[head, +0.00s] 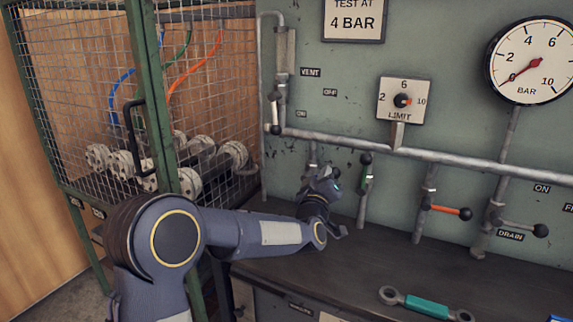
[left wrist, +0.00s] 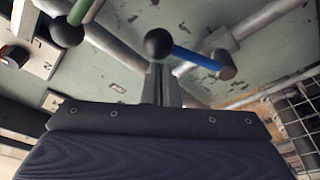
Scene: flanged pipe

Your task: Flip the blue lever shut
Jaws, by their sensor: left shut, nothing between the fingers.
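The blue lever (left wrist: 196,60) shows in the left wrist view, with a black ball knob at its left end and its pivot on a grey pipe fitting at its right. Its handle lies at a clear angle across the pipe there. My left gripper (left wrist: 164,72) is shut and empty. Its fingertips are just below the ball knob in that view; I cannot tell whether they touch it. In the head view my left gripper (head: 324,180) is in front of the panel, under the horizontal pipe, and hides the blue lever. My right gripper is not in view.
A green lever (head: 366,178) stands just right of my gripper. An orange lever (head: 446,210) and a drain lever (head: 520,226) are farther right. A wire cage (head: 215,90) is at left. The gauge (head: 533,62) reads near zero.

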